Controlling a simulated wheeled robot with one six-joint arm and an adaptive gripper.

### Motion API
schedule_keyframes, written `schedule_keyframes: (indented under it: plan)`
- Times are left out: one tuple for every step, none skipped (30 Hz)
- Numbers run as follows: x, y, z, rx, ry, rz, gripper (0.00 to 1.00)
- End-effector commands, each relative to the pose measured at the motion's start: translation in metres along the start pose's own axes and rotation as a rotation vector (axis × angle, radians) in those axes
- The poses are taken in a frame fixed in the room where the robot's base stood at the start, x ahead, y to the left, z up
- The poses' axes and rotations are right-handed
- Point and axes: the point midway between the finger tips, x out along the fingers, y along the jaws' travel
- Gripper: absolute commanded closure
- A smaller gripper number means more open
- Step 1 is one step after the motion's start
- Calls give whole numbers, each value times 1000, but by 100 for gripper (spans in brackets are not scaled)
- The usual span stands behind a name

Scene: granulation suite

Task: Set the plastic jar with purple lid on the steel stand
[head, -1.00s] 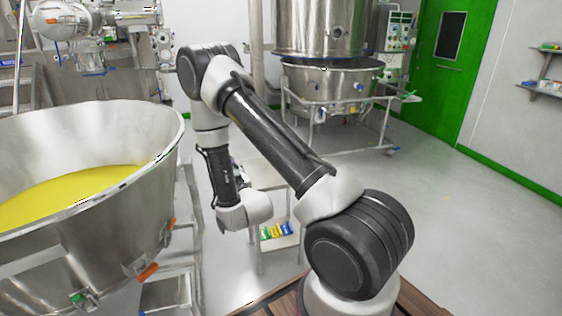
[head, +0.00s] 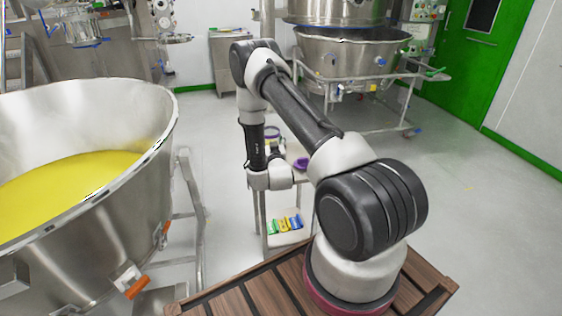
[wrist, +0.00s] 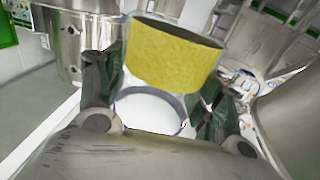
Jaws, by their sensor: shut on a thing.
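In the wrist view my gripper (wrist: 155,95) has its two dark fingers on either side of a round container with yellow contents (wrist: 172,55). A pale ring shows below it between the fingers. No purple lid is visible there. A purple round thing (head: 302,163) shows just right of my wrist, at the stand's top. I cannot tell whether it is held. A jar-like thing with a purplish rim (head: 272,132) shows behind my arm.
A large steel bowl (head: 90,105) with yellow powder stands close on the left. Small coloured boxes (head: 285,225) lie on the stand's lower shelf. A steel vessel on a wheeled frame (head: 350,62) is behind. The floor at right is clear.

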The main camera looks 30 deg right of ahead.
Motion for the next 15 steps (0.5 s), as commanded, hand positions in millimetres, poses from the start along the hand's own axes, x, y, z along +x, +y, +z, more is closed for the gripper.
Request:
schedule_keyframes:
  plan:
    - [1,3,12,-1,-3,6,60]
    - [1,3,18,0,-4,7,60]
    - [0,4,27,-1,-5,7,60]
    - [1,3,32,0,-4,7,60]
    - [1,3,38,0,-4,7,60]
    - [0,3,44,0,-3,7,60]
    - [1,3,47,0,-2,7,60]
    - [0,3,50,0,-2,7,60]
    - [1,3,53,0,-2,6,60]
    - [1,3,55,1,-1,6,60]
    - [1,3,57,1,-1,6,60]
    - [1,3,61,1,-1,6,60]
    - [0,3,64,0,-2,6,60]
    - [0,3,68,0,-2,6,60]
    - [0,3,75,0,-2,6,60]
